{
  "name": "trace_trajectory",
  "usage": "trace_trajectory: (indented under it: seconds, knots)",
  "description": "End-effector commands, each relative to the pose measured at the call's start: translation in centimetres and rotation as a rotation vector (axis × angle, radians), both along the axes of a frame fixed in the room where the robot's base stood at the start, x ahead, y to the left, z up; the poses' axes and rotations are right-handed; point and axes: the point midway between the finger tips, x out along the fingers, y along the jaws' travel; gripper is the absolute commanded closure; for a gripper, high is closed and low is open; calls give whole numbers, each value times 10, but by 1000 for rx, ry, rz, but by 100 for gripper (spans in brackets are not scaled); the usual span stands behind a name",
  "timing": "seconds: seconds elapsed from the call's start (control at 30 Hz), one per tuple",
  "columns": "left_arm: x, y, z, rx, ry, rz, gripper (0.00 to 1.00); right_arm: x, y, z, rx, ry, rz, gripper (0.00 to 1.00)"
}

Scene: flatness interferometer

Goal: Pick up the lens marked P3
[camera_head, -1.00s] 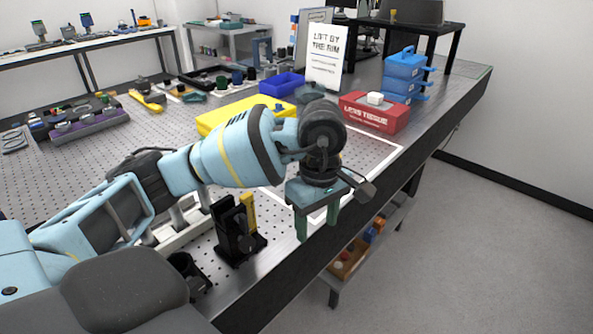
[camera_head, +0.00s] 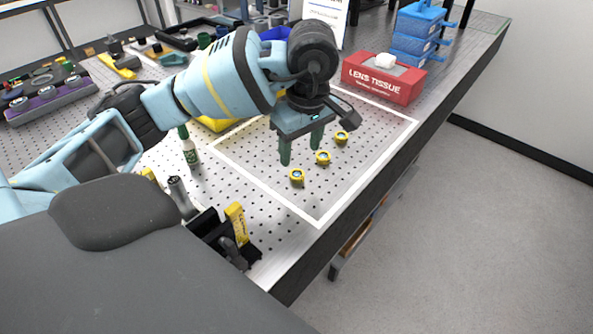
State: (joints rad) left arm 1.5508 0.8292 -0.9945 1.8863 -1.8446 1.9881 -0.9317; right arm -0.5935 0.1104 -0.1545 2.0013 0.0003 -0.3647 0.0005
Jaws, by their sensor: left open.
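Three small round lenses in yellow rims lie in a slanting row on the perforated table inside a white outline. The near lens (camera_head: 297,177), the middle lens (camera_head: 323,157) and the far lens (camera_head: 341,137) show no marking I can read, so I cannot tell which is P3. My left gripper (camera_head: 301,156) points down with its two green fingers apart. It is open and empty, just behind and left of the row in the picture, and appears to be above the table. My right gripper is not in view.
A red lens tissue box (camera_head: 383,79) stands behind the row, with blue stacked boxes (camera_head: 415,35) beyond it. The table's edge runs along the right.

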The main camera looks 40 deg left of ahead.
Motion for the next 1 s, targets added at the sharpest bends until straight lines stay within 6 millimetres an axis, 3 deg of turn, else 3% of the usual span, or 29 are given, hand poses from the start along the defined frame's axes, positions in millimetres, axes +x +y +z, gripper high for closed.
trace_trajectory:
  seconds: [0.4, 0.53, 0.8, 1.0]
  knots:
    - [1, 4, -26, -1, 1, 0, 44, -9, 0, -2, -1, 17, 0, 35]
    - [3, 6, -34, 0, 3, 1, 44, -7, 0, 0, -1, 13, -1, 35]
    - [8, 13, -70, 0, 3, 1, 44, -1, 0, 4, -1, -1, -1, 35]
    - [8, 14, -77, 0, 0, 0, 44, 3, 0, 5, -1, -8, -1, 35]
